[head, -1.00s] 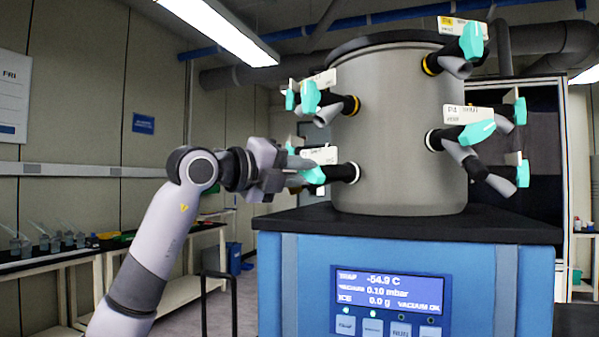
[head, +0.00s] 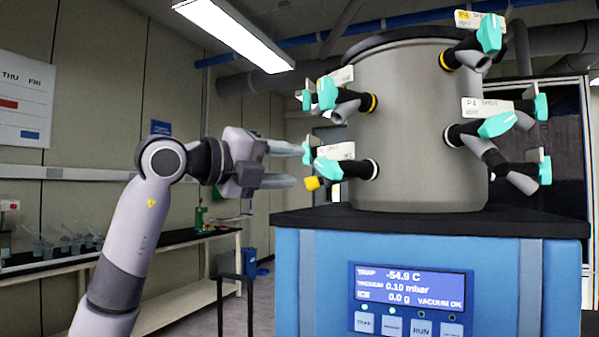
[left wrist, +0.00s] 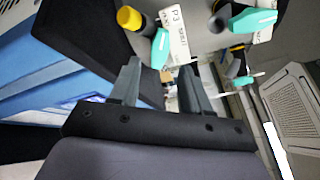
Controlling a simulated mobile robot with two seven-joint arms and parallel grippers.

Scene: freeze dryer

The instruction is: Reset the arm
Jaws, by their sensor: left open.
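My left gripper (head: 290,165) is open and empty. It stands to the left of the steel drum (head: 410,130), just short of the lower left port's teal valve handle (head: 328,167). A yellow piece (head: 312,183) shows at that port, just beyond the fingertips. In the left wrist view my left gripper (left wrist: 160,75) has its two fingers apart, and nothing is held between them. The yellow piece (left wrist: 130,19) and the teal handle (left wrist: 160,48) with a P3 label (left wrist: 180,45) lie beyond the fingers. My right gripper is not in view.
The blue freeze dryer (head: 310,270) with its lit display (head: 412,287) carries the drum. Other valves with teal handles (head: 326,92) (head: 497,125) stick out around the drum. A side table (head: 140,270) with beakers stands at the left. Open air lies left of the drum.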

